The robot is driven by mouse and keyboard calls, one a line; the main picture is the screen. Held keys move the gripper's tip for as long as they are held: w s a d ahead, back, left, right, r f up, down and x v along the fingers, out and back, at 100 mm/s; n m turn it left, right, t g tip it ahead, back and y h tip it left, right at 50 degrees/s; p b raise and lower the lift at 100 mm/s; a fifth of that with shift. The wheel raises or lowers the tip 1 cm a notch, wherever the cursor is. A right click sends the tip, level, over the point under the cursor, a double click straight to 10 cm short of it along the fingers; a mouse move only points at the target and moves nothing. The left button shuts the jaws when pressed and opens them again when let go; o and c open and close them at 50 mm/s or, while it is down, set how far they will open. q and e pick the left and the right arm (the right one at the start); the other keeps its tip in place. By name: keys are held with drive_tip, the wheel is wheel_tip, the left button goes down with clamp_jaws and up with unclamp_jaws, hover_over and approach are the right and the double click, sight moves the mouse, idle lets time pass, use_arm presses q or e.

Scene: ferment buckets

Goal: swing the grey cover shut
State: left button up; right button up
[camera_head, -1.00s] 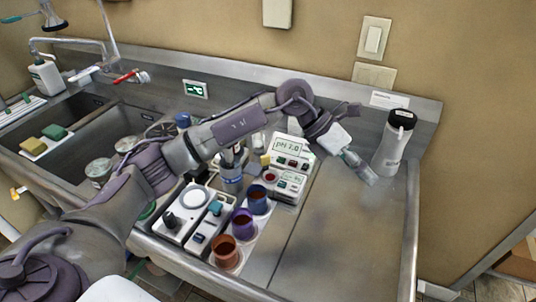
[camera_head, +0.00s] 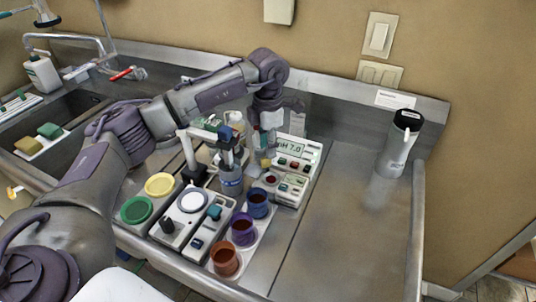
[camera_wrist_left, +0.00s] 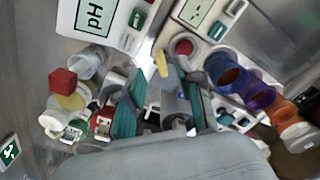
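I cannot say for sure that this piece is the grey cover, and no other cover stands out clearly. My right gripper is not in view.
Orange (camera_head: 225,261), purple (camera_head: 243,230) and blue (camera_head: 257,204) cups stand in a row in front of the meter. A white stirrer plate (camera_head: 192,202) is to their left. A white bottle (camera_head: 397,145) stands at right. The right counter (camera_head: 345,225) is clear.

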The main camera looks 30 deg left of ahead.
use_arm(q)
wheel_tip(320, 180, down, 5)
drive_tip(key=shift+r+p, duration=0.1)
drive_tip(key=shift+p, duration=0.3)
clamp_jaws()
